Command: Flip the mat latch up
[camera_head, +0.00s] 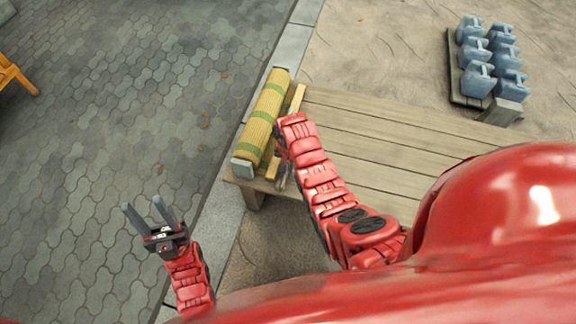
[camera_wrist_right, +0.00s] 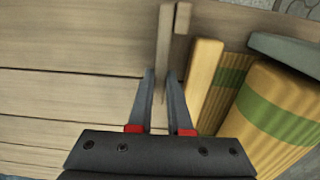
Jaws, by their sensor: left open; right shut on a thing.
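The rolled straw mat (camera_head: 262,115), yellow with green bands, lies along the left end of the wooden bench; it also shows at the right of the right wrist view (camera_wrist_right: 282,112). The mat latch, a thin pale wooden bar (camera_wrist_right: 164,45), stands beside the mat with a small block at its far end. My right gripper (camera_wrist_right: 162,78) is shut on this bar, its fingers on either side of it. In the head view my right arm partly covers this spot, and the fingers (camera_head: 284,177) show only in part. My left gripper (camera_head: 150,212) is open and empty over the paving.
A yellow wooden strip (camera_wrist_right: 206,78) runs between the bar and the mat. Grey end pieces (camera_head: 243,168) flank the mat. The bench planks (camera_head: 375,130) are bare in the middle. Several blue-grey clay pieces (camera_head: 474,50) stand on a board at the upper right.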

